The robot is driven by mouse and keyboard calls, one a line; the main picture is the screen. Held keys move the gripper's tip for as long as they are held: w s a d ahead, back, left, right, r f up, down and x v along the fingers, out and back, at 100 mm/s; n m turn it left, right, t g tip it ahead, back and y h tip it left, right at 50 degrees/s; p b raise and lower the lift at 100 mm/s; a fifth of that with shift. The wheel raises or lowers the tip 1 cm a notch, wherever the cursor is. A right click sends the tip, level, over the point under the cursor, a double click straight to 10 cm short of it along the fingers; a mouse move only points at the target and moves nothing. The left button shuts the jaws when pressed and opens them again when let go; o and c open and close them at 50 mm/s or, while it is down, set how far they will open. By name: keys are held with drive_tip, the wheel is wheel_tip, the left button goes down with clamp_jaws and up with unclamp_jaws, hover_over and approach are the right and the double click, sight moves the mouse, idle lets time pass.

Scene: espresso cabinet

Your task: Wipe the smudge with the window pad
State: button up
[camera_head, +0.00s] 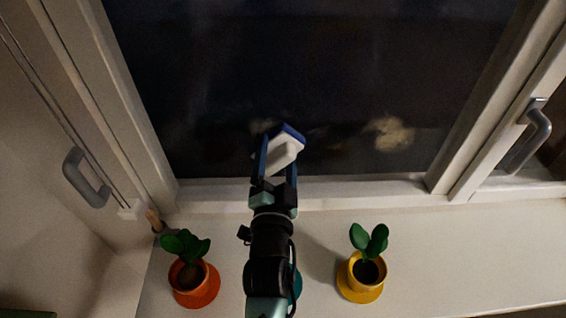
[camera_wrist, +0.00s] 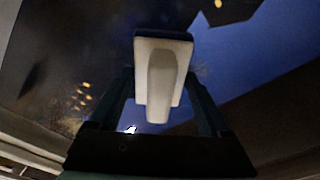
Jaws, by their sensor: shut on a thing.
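The window pad (camera_head: 285,146) is white with a dark blue face. My gripper (camera_head: 276,165) is shut on it and holds it up at the lower part of the dark window pane (camera_head: 330,70). In the wrist view the pad's pale back and handle (camera_wrist: 162,80) sit between my gripper's fingers (camera_wrist: 165,100). I cannot tell whether the blue face touches the glass. A pale beige smudge (camera_head: 390,134) shows on the pane to the right of the pad. A fainter pale patch (camera_head: 263,126) shows just left of the pad, partly hidden by it.
An orange pot (camera_head: 197,284) with a plant stands on the sill at left, a yellow pot (camera_head: 362,276) with a plant at right. A teal thing (camera_head: 296,284) is mostly hidden behind my arm. Grey handles (camera_head: 86,178) (camera_head: 527,136) stick out at both sides. The right sill (camera_head: 460,255) is clear.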

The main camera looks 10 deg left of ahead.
drive_tip(key=shift+s+a+f+b, duration=0.15)
drive_tip(key=shift+a+b, duration=0.45)
drive_tip(key=shift+b, duration=0.85)
drive_tip(key=shift+a+r+b, duration=0.2)
drive_tip(key=shift+b, duration=0.2)
drive_tip(key=shift+s, duration=0.1)
